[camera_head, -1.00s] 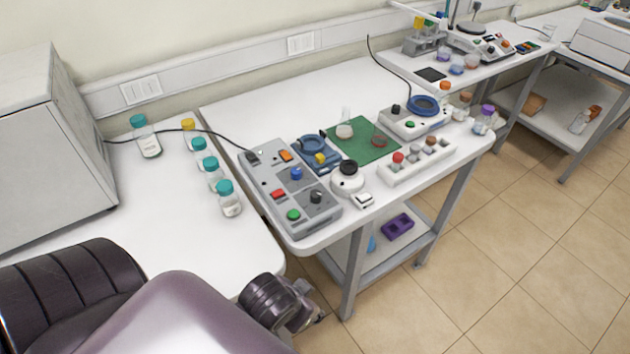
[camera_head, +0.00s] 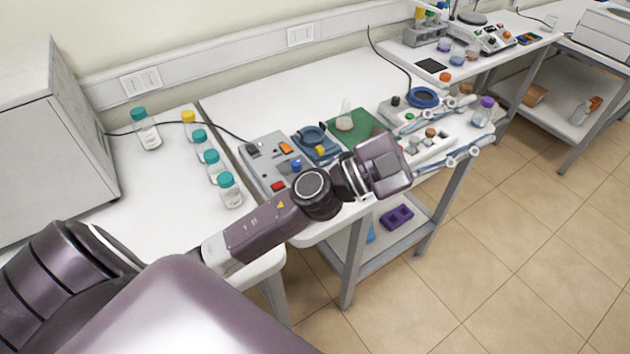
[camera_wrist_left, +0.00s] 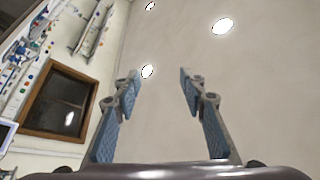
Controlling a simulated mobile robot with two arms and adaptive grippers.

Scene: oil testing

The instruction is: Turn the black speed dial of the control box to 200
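The grey control box (camera_head: 263,168) lies on the middle table in the head view, with orange, blue and red controls showing. My left gripper (camera_head: 468,126) is open and empty. It reaches past the box to the right, above the right end of the table, with its fingers spread. In the left wrist view, the open fingers (camera_wrist_left: 160,88) have nothing between them and point towards the ceiling. My right gripper is not in view.
Bottles with teal caps (camera_head: 207,163) stand on the left table beside a large grey cabinet (camera_head: 50,140). The table's back left is clear.

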